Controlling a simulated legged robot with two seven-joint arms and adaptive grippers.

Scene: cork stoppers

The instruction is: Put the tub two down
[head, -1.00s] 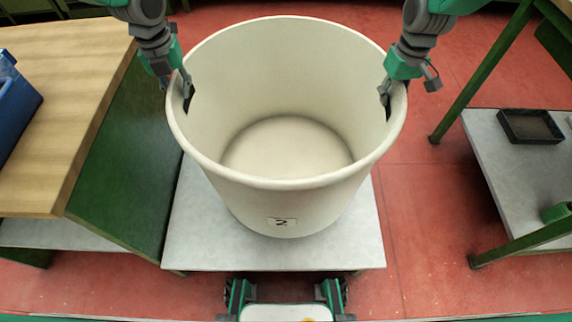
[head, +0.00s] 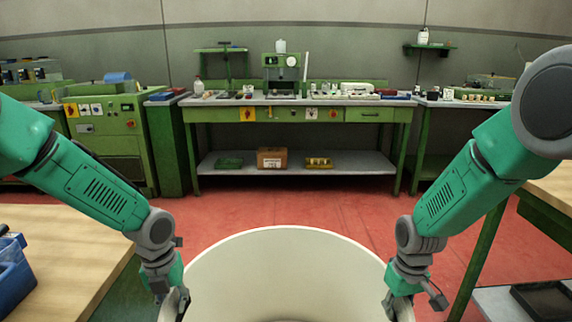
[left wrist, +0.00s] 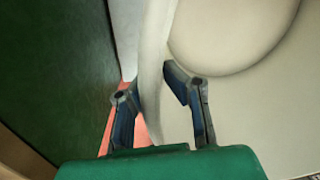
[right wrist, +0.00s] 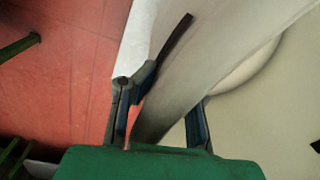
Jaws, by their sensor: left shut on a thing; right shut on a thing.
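The tub (head: 285,270) is large, round and cream coloured. It stands upright in front of me, its near part cut off by the bottom of the head view. My left gripper (head: 175,305) is shut on the tub's left side at the rim. In the left wrist view its fingers (left wrist: 150,82) straddle the tub wall (left wrist: 154,45). My right gripper (head: 399,306) is shut on the right side. In the right wrist view its fingers (right wrist: 175,90) straddle the wall (right wrist: 195,70). The tub's underside is hidden, so I cannot tell whether it rests on anything.
A wooden-topped bench (head: 70,255) with a blue bin (head: 14,275) is close on the left. Another table (head: 550,190) with a dark tray (head: 545,300) below is on the right. A green workbench (head: 300,110) stands at the back wall. Red floor (head: 290,212) lies between.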

